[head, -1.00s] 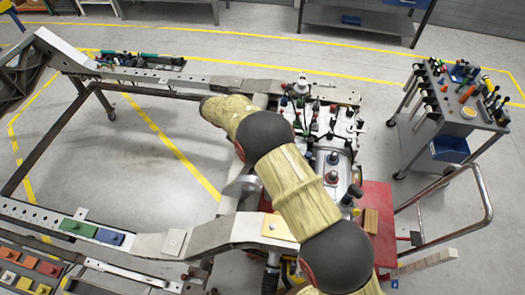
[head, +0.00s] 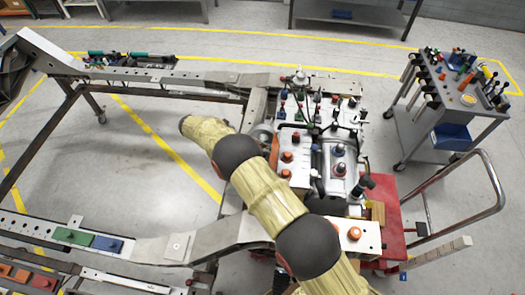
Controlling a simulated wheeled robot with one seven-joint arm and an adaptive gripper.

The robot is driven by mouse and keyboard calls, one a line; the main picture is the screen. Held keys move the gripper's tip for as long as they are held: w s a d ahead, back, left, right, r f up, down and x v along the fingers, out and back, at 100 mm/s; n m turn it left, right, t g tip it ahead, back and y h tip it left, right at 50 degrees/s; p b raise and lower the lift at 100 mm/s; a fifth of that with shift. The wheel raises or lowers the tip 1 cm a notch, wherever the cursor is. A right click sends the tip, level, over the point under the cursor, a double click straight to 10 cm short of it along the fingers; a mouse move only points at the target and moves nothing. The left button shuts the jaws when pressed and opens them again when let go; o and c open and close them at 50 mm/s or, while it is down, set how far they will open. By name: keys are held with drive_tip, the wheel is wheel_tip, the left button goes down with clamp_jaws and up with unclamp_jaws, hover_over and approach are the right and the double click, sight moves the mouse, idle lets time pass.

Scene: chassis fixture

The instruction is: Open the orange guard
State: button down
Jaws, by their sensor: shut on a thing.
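A narrow orange piece (head: 275,151), which looks like the orange guard, stands at the left side of the engine-like assembly (head: 340,160), just right of my arm. Only a thin upright strip of it shows, so I cannot tell how far it is open. A white panel with orange-capped knobs (head: 287,157) lies right beside it. My arm, in its beige sleeve with black joints, reaches from the bottom right to the upper left across the frame. The far end of the sleeve turns away near the assembly's left. My gripper is not visible, so its contact with the guard cannot be seen.
A long metal chassis rail (head: 190,76) runs along the back and another (head: 160,246) along the front, with open floor between. A red cart (head: 385,215) with a curved handle stands right of the assembly. A grey tool trolley (head: 450,100) is at the far right.

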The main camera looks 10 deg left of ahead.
drive_tip(key=shift+s+a+f+h+b, duration=0.1)
drive_tip(key=shift+a+f+h+b, duration=0.15)
drive_tip(key=shift+f+h+b, duration=0.4)
drive_tip(key=c, duration=1.7)
unclamp_jaws()
drive_tip(key=shift+r, duration=0.2)
drive_tip(key=shift+o, duration=0.2)
drive_tip(key=shift+r, duration=0.1)
